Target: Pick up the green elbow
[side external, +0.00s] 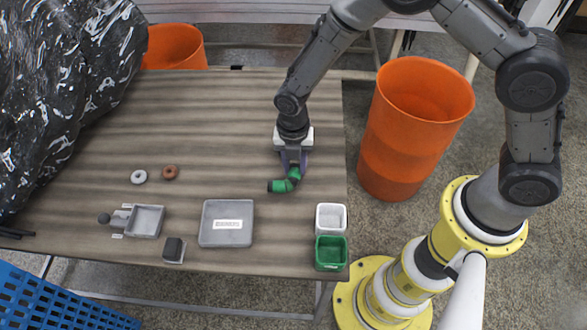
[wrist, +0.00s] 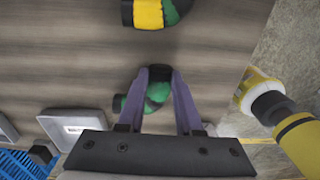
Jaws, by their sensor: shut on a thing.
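The green elbow (side external: 280,187) has dark ends and is at the right part of the wooden table. My gripper (side external: 293,166) points down over it, with its purple fingers shut on it. In the wrist view the elbow (wrist: 158,92) shows between the two fingers (wrist: 160,73), with a dark end sticking out to the left. I cannot tell whether the elbow touches the table or is slightly above it.
A yellow, green and black piece (wrist: 155,12) lies beyond my gripper in the wrist view. White (side external: 331,217) and green (side external: 331,252) bins stand at the front right, left of them a grey tray (side external: 226,236). Two rings (side external: 139,176) lie left. An orange barrel (side external: 412,130) stands beside the table.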

